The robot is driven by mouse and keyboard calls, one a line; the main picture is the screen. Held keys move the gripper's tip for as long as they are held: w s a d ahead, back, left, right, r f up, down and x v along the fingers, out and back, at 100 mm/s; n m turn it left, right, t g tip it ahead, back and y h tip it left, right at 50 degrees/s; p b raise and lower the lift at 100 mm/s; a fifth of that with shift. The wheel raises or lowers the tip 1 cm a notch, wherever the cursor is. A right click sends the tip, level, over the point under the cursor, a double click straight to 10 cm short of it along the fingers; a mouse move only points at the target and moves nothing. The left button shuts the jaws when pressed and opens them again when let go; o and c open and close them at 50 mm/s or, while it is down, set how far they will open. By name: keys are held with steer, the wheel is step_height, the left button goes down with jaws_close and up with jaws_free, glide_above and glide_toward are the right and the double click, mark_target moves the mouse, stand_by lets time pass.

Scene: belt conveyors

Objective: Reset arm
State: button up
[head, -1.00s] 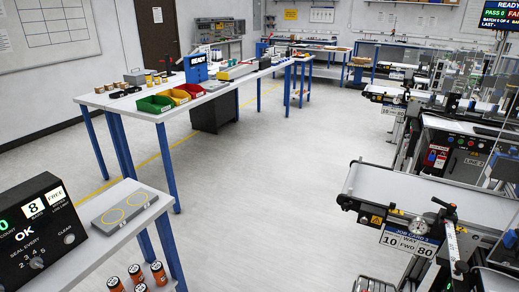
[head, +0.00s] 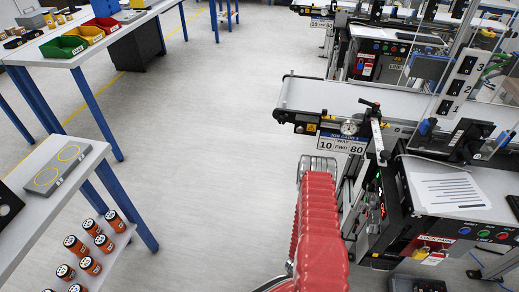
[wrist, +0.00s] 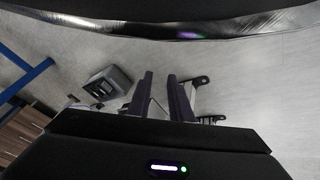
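My gripper shows in the wrist view (wrist: 160,95) as two dark fingers with a gap between them. Nothing is seen held in the gap, and grey floor lies behind it. In the head view my red sleeved arm rises from the bottom centre, in front of the conveyor; I cannot make out the fingers there.
Open floor (head: 215,130) lies between.

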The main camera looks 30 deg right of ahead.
steer(key=w+a+r+n+t+y, duration=0.1)
steer(key=w+a+r+n+y, duration=0.3)
steer(key=w+r, duration=0.75)
steer(key=w+a+r+n+y, duration=0.1)
steer(key=w+a+r, duration=0.25)
steer(key=r, duration=0.55)
steer(key=w+a+r+n+y, duration=0.25)
steer(key=a+r, duration=0.25)
steer(key=r, duration=0.4)
steer(key=s+a+r+n+t, duration=0.2)
steer(key=a+r, duration=0.3)
steer(key=r, duration=0.9)
steer(key=s+a+r+n+t+h, duration=0.1)
steer(key=a+r, duration=0.4)
steer(key=r, duration=1)
steer(key=s+a+r+n+t+h, duration=0.1)
steer(key=s+a+r+n+t, duration=0.2)
steer(key=r, duration=1.2)
steer(key=s+a+n, duration=0.1)
steer(key=a+n, duration=0.1)
steer(key=shift+s+a+n, duration=0.15)
steer(key=shift+s+n, duration=0.2)
